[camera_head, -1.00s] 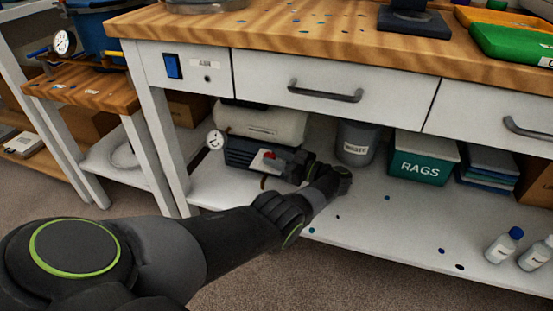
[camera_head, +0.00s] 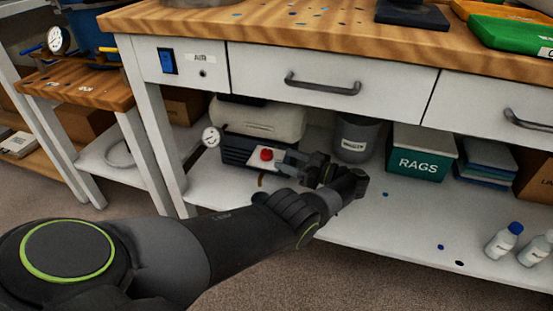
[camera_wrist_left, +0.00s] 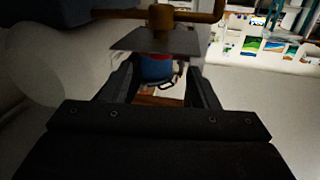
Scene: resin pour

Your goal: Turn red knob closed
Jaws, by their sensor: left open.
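The red knob (camera_head: 266,154) sits on the front of the compressor, which has a white tank (camera_head: 262,120) and a dark base (camera_head: 236,150), on the low shelf under the bench. My left gripper (camera_head: 282,160) is open, close to the right of the knob, with its fingers pointing left toward it. I cannot tell whether they touch it. In the left wrist view the two fingers (camera_wrist_left: 160,88) stand apart. A grey plate (camera_wrist_left: 155,41) with a brass fitting (camera_wrist_left: 160,18) is beyond them. A strip of red shows under the plate; I cannot tell whether it is the knob.
A round gauge (camera_head: 211,137) is at the compressor's left. A grey waste bin (camera_head: 354,138) and a green rags box (camera_head: 420,152) stand to the right on the shelf (camera_head: 400,215). The drawer front (camera_head: 330,85) is above. Two bottles stand at the shelf's right front.

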